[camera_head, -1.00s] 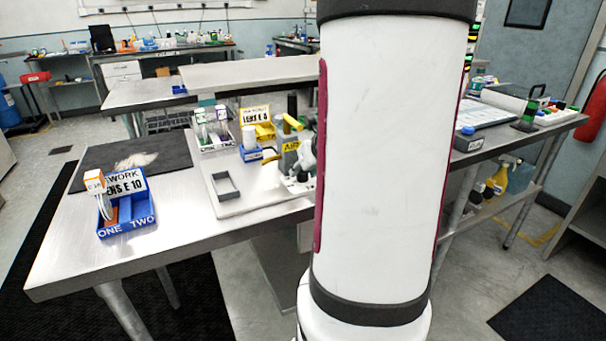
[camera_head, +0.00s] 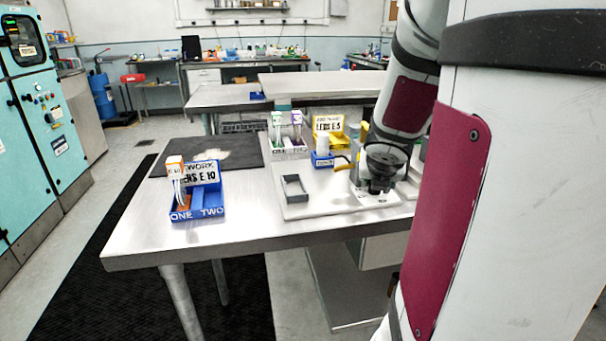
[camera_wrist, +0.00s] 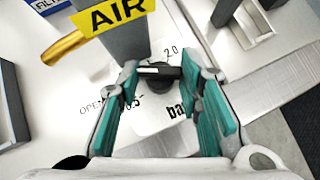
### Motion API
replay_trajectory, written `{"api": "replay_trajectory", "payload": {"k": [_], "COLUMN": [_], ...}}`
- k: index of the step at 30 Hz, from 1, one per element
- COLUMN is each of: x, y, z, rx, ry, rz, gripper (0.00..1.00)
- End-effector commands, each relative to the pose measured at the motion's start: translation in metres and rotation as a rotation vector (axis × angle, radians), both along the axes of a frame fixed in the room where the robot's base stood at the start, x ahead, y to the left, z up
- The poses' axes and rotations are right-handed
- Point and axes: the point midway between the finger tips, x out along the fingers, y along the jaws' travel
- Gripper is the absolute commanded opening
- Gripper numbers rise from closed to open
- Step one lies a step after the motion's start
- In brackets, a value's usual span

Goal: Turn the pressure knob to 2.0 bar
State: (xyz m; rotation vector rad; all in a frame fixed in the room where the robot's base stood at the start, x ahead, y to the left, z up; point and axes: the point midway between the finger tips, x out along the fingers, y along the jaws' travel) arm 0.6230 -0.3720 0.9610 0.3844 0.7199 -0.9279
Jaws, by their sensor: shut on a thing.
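The black pressure knob (camera_wrist: 159,72) sits on a white dial plate (camera_wrist: 165,118) in the wrist view, with a white line on its left part. The plate is printed with 0.5 at lower left, 2.0 at upper right and part of "bar". My gripper (camera_wrist: 161,67) has a teal finger on each side of the knob and is shut on it. The white line points left, towards the 0.5 side, rather than at 2.0. A yellow AIR sign (camera_wrist: 112,18) is on a grey post above the knob. In the head view my gripper (camera_head: 380,186) is over the white board, and the knob is hidden.
A yellow lever (camera_wrist: 63,47) juts left beside the post, near the word OPEN. A grey rectangular frame (camera_head: 296,188) lies on the white board. A blue tray (camera_head: 198,208) marked ONE and TWO stands at the table's left. The table front is clear.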

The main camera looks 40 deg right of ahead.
Motion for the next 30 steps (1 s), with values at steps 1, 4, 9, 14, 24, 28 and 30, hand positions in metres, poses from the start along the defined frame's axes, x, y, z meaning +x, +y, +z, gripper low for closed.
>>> {"api": "replay_trajectory", "payload": {"k": [1,4,9,14,24,28,30], "x": [0.0001,0.0,0.0,0.0002,0.0002,-0.0001,-0.0006], "y": [0.0,-0.0001,-0.0001,-0.0001,-0.0001,-0.0002,-0.0004], "z": [-0.0001,0.0001,0.0001,0.0,0.0,0.0001,0.0003], "rx": [0.0,0.0,0.0,0.0,0.0,0.0,0.0], "ry": [0.0,0.001,0.0,0.001,0.001,0.0,0.001], "rz": [-0.001,-0.002,-0.001,-0.001,-0.001,0.003,0.015], "gripper": [0.05,0.05,0.05,0.53,0.53,0.53,0.53]}}
